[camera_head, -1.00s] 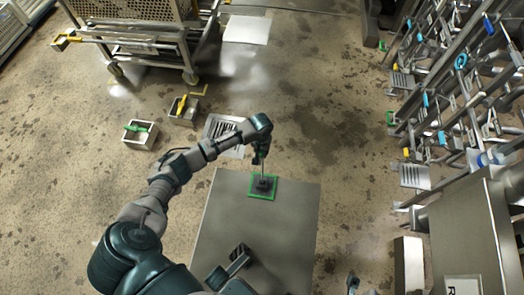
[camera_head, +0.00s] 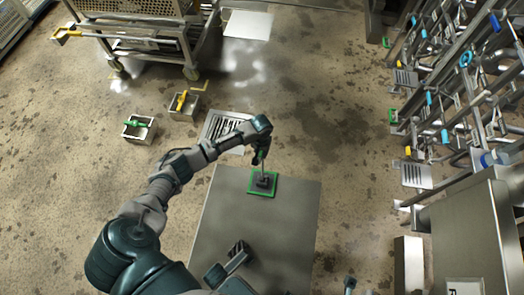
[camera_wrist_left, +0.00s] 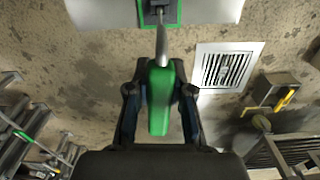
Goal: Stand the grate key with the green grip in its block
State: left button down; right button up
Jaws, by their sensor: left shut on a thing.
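My left gripper (camera_head: 261,156) is shut on the green grip (camera_wrist_left: 160,98) of the grate key and holds it over the far end of the steel table. The key's thin metal shaft (camera_wrist_left: 162,45) points down toward the dark block (camera_head: 263,182), which sits on the tabletop inside a green square outline. The block also shows at the top edge of the left wrist view (camera_wrist_left: 157,8). The shaft's lower end meets the block in the picture; I cannot tell how deep it sits. The gripper covers most of the grip in the head view.
The steel table (camera_head: 225,225) is mostly bare. Beyond it, a slotted floor grate (camera_head: 226,128) and two boxes, one with a green bar (camera_head: 138,130), one with a yellow bar (camera_head: 182,103), lie on the floor. A trolley (camera_head: 140,20) stands behind; racks crowd the right.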

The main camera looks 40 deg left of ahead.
pick_arm(q)
jog(key=shift+f+b, duration=0.45)
jog(key=shift+f, duration=0.85)
jog(key=c, duration=1)
grip_release()
jog(key=shift+o, duration=0.2)
notch_tip(320, 180, up, 12)
